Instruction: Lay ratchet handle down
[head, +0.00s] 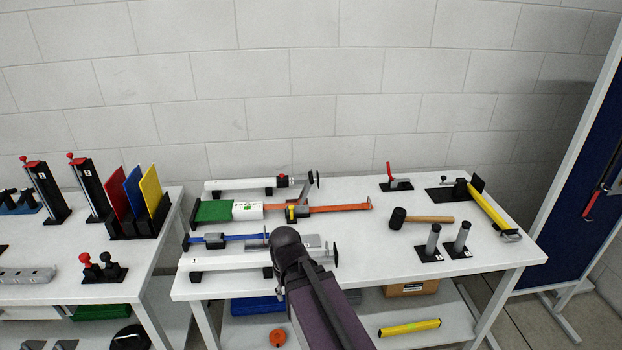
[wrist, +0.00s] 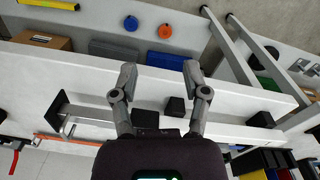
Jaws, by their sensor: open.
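Which part is the ratchet handle is not clear. My gripper (wrist: 160,80) is open and empty in the wrist view, its fingers apart over the bench's front-edge area. In the head view my dark arm covers the gripper and part of the front clamp bar and blue strap.
White clamp bars (head: 225,262) lie along the front and back of the strap area. The bench middle right of the straps has free room.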

